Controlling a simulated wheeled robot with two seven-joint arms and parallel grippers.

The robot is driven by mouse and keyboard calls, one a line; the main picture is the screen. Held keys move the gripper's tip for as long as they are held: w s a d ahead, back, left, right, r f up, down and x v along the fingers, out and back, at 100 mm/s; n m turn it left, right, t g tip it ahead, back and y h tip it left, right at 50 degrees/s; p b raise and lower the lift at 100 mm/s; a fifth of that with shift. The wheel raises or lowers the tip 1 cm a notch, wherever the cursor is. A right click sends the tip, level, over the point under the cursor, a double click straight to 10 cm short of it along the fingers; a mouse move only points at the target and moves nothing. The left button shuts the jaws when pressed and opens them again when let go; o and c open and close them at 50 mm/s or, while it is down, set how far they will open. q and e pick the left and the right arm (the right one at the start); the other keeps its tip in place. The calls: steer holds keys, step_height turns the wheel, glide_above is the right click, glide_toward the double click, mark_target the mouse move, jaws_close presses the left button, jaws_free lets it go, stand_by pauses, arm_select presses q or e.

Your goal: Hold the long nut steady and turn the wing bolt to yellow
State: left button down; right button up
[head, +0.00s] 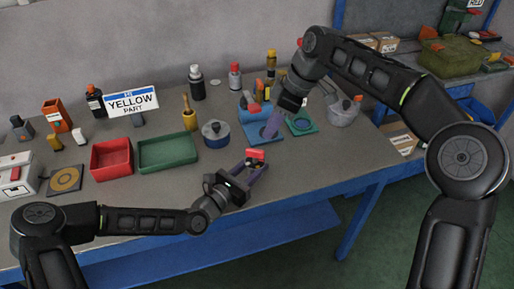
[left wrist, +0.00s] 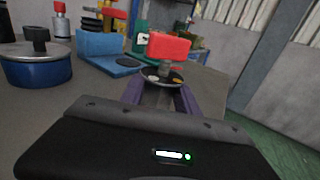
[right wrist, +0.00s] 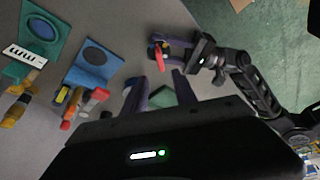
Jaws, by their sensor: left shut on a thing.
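My left gripper (head: 254,172) is shut on the long nut (left wrist: 164,97), which shows between its purple fingers in the left wrist view. Above the nut sits a dark round dial (left wrist: 162,82) with a pale mark at its left and a yellow-orange mark at its right. The red wing bolt (left wrist: 168,46) stands on top; it also shows in the head view (head: 256,155) and the right wrist view (right wrist: 157,57). My right gripper (right wrist: 161,92) is open and empty, apart from the bolt, over the table near the blue stand. The nut's lower part is hidden.
A red tray (head: 112,158), a green tray (head: 168,152) and a blue pot (head: 216,134) lie left of the held parts. Blue (right wrist: 92,63) and green (right wrist: 40,30) stands are close to my right gripper.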

mark_target(256, 150)
steer(key=x, duration=1)
steer(key=shift+a+f, duration=0.2)
steer(key=shift+f, duration=0.05)
steer(key=shift+c, duration=0.4)
jaws_close()
